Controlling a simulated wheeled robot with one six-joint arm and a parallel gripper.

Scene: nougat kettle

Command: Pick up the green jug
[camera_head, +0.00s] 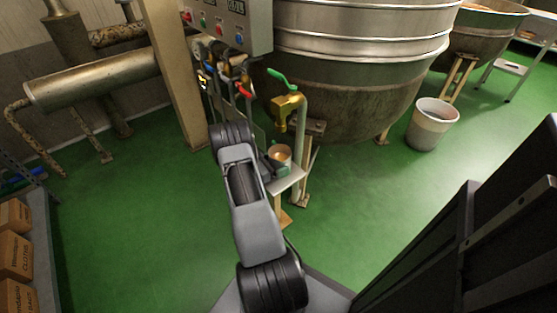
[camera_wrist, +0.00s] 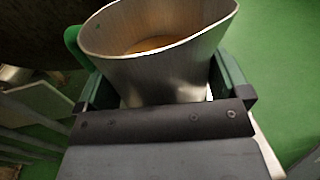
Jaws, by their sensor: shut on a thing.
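The jug (camera_wrist: 165,75) is a grey metal vessel with a wide spouted rim and a green handle (camera_wrist: 76,46) on its left in the wrist view. Something tan or brown shows inside it. My gripper (camera_wrist: 158,88) is shut on the jug, with one dark green finger on each side of its body. In the head view the jug (camera_head: 280,153) is small and upright at the small shelf (camera_head: 287,181) by the kettle. My gripper (camera_head: 270,165) is partly hidden there by my arm. I cannot tell whether the jug's base touches the shelf.
The large kettle (camera_head: 350,100) stands close behind the jug. A brass tap with a green lever (camera_head: 287,106) and pipe rises beside it. A control box (camera_head: 228,25) and post (camera_head: 172,70) stand left. A white bucket (camera_head: 433,124) is right. Green floor is open on both sides.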

